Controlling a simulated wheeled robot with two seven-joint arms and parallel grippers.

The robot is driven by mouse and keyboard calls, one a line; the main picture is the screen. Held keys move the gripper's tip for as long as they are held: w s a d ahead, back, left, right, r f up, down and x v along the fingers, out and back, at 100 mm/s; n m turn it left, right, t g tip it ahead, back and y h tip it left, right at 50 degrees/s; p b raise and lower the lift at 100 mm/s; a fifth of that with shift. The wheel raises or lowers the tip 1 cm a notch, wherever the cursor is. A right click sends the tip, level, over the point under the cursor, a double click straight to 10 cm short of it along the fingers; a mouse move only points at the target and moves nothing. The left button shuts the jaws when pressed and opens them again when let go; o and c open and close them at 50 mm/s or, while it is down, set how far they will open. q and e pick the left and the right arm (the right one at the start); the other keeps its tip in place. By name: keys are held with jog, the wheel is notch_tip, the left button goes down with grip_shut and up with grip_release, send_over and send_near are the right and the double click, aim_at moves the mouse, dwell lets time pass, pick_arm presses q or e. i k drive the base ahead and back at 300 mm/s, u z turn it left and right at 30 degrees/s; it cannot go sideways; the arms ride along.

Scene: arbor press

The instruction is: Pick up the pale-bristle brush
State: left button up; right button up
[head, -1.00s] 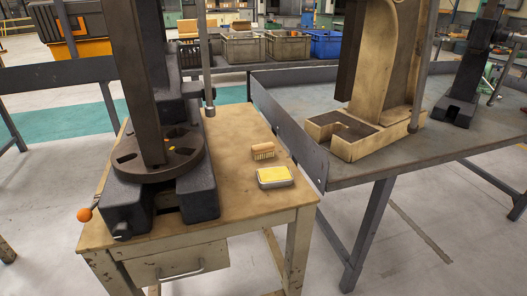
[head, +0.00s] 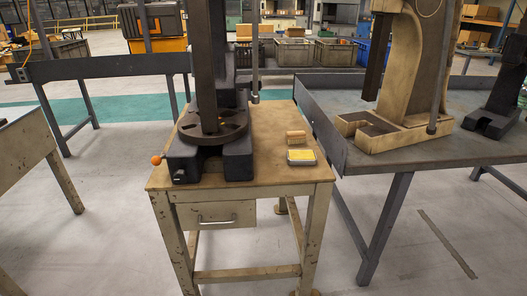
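The brush (head: 296,136) is a small block with a tan wooden back. It lies on the wooden top of the small press table (head: 270,178), right of the arbor press (head: 212,130). Its bristles are hard to make out at this size. Just in front of it, apart from it, is a shallow tin with a yellow top (head: 301,157). Neither of my grippers shows in the head view.
A grey metal bench (head: 400,156) with a raised side edge and a tan press stands close on the right. Another table (head: 25,150) is at the left edge. The floor (head: 110,240) in front and to the left is clear.

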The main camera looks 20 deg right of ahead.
aim_at(298, 137)
jog(key=u, duration=0.3)
jog(key=k, duration=0.45)
jog(key=z, duration=0.95)
jog(key=i, duration=1.5)
jog(key=u, duration=0.55)
